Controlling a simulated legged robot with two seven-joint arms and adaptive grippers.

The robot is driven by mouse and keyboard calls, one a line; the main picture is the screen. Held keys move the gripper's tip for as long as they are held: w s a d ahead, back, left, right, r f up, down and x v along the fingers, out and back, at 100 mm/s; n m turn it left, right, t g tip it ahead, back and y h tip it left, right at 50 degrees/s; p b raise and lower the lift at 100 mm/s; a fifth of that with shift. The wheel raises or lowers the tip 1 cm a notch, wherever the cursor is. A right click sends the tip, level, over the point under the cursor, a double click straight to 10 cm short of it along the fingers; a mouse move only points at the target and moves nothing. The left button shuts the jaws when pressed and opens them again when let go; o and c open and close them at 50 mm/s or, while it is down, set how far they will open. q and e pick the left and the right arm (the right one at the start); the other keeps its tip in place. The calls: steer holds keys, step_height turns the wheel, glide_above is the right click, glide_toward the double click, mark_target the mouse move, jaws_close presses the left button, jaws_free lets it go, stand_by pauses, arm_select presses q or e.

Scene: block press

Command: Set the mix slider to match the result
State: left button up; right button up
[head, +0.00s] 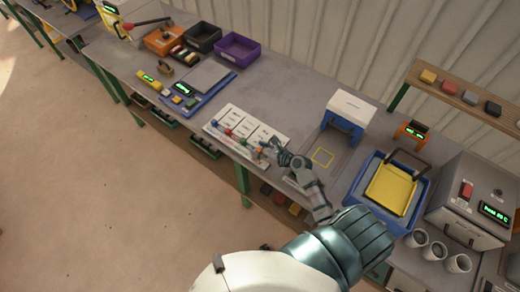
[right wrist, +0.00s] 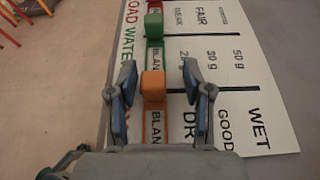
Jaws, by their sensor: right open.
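The white slider panel (head: 232,116) lies near the front edge of the bench. It has columns of printed words and a row of coloured knobs along its near side. In the right wrist view, the orange knob (right wrist: 153,85) sits at the BLANK level of its column, below the words DRY, GOOD and WET. My right gripper (head: 264,150) is open over the panel's right end. In the right wrist view its fingers (right wrist: 157,88) stand either side of the orange knob, with visible gaps. The column's title is hidden. My left gripper is not in view.
The green knob (right wrist: 154,25) is beside the orange one. Right of the panel are a blue press frame (head: 342,128), a blue tray with a yellow inset (head: 392,190) and several cups (head: 435,250). A blue board (head: 205,98) and bins (head: 238,48) are to the left.

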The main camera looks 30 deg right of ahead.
steer(key=shift+a, duration=0.2)
steer(key=c, duration=0.4)
steer(key=shift+a+r, duration=0.1)
steer(key=shift+a, duration=0.1)
steer(key=c, duration=0.4)
steer(key=shift+a, duration=0.1)
jaws_close()
steer(key=d, duration=0.2)
steer(key=w+d, duration=0.1)
steer(key=shift+w+d, duration=0.15)
steer(key=shift+d, duration=0.25)
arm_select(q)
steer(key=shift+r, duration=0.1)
arm_select(e)
steer(key=o, duration=0.8)
jaws_free()
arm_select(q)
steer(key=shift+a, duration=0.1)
